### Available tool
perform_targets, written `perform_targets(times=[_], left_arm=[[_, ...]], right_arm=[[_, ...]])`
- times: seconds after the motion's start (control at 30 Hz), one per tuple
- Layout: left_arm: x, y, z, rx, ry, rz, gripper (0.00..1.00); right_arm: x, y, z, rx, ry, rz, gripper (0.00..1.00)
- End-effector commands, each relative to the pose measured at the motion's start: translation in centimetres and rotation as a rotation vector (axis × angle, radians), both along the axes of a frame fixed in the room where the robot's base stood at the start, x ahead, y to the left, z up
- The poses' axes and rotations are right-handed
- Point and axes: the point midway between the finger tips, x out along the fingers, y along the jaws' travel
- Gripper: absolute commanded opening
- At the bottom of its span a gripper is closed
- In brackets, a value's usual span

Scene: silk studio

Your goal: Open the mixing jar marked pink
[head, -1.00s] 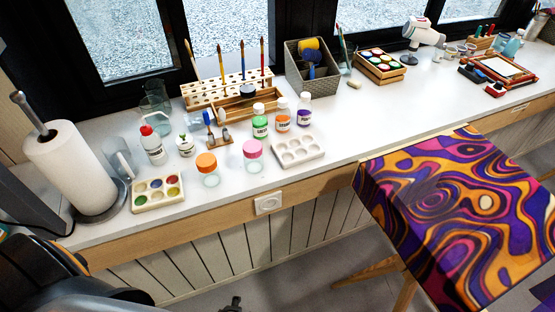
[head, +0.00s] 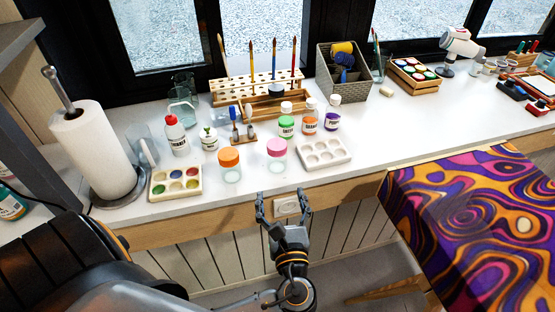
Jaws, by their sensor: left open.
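The mixing jar with the pink lid (head: 277,148) stands upright on the white counter near its front edge, with its lid on. A like jar with an orange lid (head: 229,163) stands just left of it. My left gripper (head: 283,200) is open and empty. It shows in front of the counter's front edge, below the pink-lidded jar in the picture and apart from it. My right gripper is not in view.
A white palette (head: 323,154) lies right of the pink-lidded jar. Green (head: 286,127), orange (head: 309,121) and purple (head: 332,117) paint bottles stand behind. A paint tray (head: 176,182) and paper towel roll (head: 90,145) are left. A patterned cloth (head: 470,215) lies at right.

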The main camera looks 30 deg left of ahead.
Motion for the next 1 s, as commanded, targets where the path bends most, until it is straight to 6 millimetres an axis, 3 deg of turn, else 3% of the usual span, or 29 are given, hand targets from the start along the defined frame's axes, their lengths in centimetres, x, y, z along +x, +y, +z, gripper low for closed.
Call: perform_targets(times=[0.4, 1.0], left_arm=[[5.5, 4.8, 0.2, 0.002, -0.001, 0.000, 0.76], [10.4, 8.2, 0.3, -0.001, 0.002, -0.001, 0.76]], right_arm=[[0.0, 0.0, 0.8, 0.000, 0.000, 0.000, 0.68], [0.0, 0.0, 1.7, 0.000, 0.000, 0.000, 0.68]])
